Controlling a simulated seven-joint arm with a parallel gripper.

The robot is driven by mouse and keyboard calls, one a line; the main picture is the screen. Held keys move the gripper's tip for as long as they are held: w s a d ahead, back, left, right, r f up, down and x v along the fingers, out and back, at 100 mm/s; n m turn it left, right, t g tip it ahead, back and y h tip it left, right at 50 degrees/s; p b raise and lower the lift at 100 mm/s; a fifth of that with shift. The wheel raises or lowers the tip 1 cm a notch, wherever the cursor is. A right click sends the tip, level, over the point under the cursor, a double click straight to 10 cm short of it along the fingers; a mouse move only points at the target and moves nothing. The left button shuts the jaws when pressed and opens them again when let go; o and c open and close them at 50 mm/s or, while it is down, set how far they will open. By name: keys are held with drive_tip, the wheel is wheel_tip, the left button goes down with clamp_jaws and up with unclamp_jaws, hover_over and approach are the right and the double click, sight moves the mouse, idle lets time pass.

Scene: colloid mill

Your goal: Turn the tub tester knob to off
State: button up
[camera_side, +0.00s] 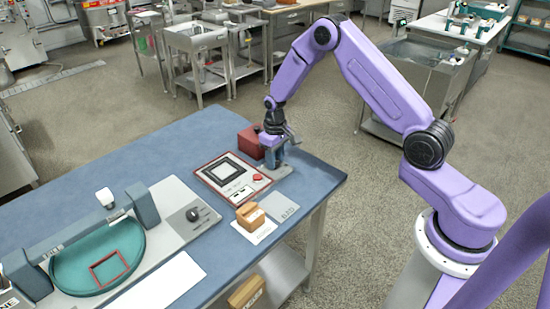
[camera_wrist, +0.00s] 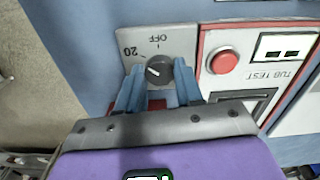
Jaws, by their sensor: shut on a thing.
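The tub tester (camera_side: 228,178) is a flat red-framed panel with a dark square window and a red button (camera_wrist: 222,61); it also shows in the wrist view (camera_wrist: 204,70). On the grey plate beside it is a round dark knob (camera_wrist: 158,68) with a white pointer mark. The mark points to the upper left in the wrist view, towards the "20" label and away from "OFF" at the top. My gripper (camera_wrist: 157,78) has its blue fingers on either side of the knob, shut on it. In the side view my gripper (camera_side: 273,160) hides the knob.
A dark red box (camera_side: 250,141) stands just behind my gripper. A small brown carton (camera_side: 250,215) sits on a white card near the front edge. The table's right edge is close.

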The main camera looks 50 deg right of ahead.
drive_tip(key=m, duration=0.5)
drive_tip(key=shift+m, duration=2.5)
drive_tip(key=o, duration=1)
drive_tip(key=shift+o, duration=0.2)
drive_tip(key=shift+r, duration=0.1)
wheel_tip(320, 180, up, 17)
drive_tip(key=shift+a+r, duration=0.1)
drive_tip(key=shift+r, duration=0.05)
